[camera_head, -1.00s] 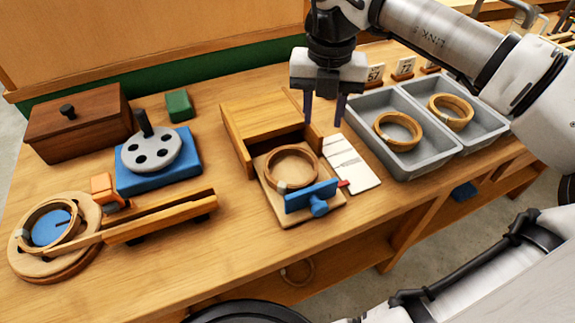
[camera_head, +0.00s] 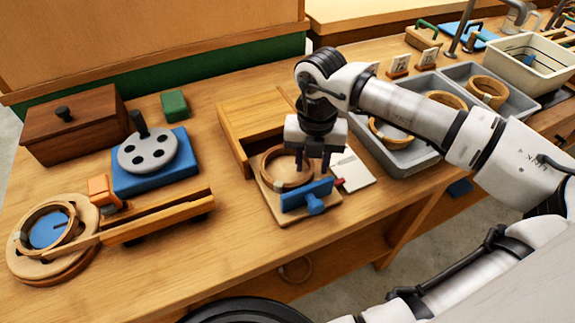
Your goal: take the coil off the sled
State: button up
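A tan coil (camera_head: 267,171) lies on the sled (camera_head: 290,218), a flat wooden board with a blue handle (camera_head: 305,195) at its front. The sled sits at the mouth of a wooden housing (camera_head: 233,141). My gripper (camera_head: 312,163) points down over the right part of the coil, with its two dark fingers apart and nothing seen between them. The fingertips are close to the coil's right rim. The gripper hides part of that rim, and I cannot tell whether they touch it.
Grey trays (camera_head: 408,161) with more coils stand right of the housing, under my arm. A white card (camera_head: 353,172) lies beside the sled. A blue stand with a grey disc (camera_head: 147,151) and a round wooden fixture (camera_head: 83,265) are at left. The front bench middle is clear.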

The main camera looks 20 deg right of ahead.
grip_shut()
dwell(0.3)
